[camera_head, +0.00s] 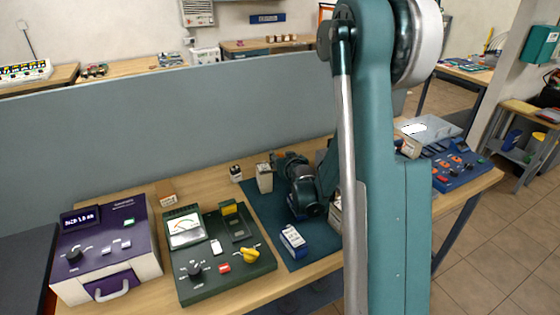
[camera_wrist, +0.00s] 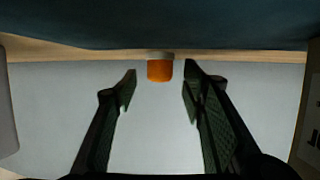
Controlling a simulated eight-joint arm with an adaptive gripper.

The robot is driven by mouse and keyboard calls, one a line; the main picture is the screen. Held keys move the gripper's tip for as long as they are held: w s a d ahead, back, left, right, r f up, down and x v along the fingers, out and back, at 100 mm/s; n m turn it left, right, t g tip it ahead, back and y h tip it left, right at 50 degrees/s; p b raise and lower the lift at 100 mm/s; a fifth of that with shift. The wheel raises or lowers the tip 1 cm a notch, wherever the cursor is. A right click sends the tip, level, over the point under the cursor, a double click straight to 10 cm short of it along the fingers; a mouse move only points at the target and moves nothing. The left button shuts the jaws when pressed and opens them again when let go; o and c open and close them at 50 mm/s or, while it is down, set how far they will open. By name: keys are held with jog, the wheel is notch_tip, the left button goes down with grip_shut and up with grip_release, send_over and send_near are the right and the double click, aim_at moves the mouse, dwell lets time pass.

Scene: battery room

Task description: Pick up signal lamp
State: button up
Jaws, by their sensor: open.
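The signal lamp (camera_wrist: 160,69) shows in the wrist view as a small orange cap on a grey base. It stands at the edge of the dark blue surface and appears upside down in this picture. My gripper (camera_wrist: 160,84) is open, with one dark finger on each side of the lamp's line and nothing between them. The lamp looks a little beyond the fingertips, apart from them. In the head view my wrist hangs low over the blue mat (camera_head: 265,205); my arm covers part of the bench, and I cannot make out the lamp there.
A dark green meter unit (camera_head: 250,262) and a purple device (camera_head: 135,235) stand left of the mat. A blue-white block (camera_head: 293,241) lies on the mat, and a small cream box (camera_head: 264,178) stands beside my wrist. A grey partition (camera_head: 150,130) rises behind the bench.

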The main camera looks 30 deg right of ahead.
jog(key=shift+w+d+f, duration=0.1)
jog(key=shift+w+f, duration=0.1)
jog(key=shift+w, duration=0.3)
jog(key=c, duration=1)
